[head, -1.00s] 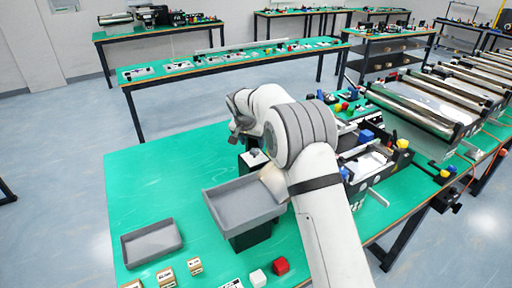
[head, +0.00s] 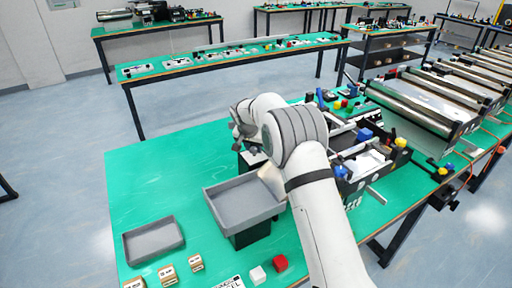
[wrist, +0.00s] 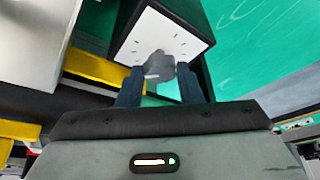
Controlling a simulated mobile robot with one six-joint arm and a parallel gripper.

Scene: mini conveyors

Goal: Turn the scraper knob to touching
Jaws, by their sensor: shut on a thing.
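The scraper knob (wrist: 158,68) is a grey knob on a white plate (wrist: 135,38) with small dark tick marks, on top of a black box. In the wrist view my gripper (wrist: 160,84) has its two dark fingers on either side of the knob and is shut on it. In the head view the black box (head: 247,160) with its white top stands on the green table, partly behind my arm. My fingers and the knob's pointing direction cannot be made out there.
A grey tray on a black stand (head: 243,200) is just in front of the box. Conveyor machinery (head: 370,160) crowds the right. The table's left side is clear.

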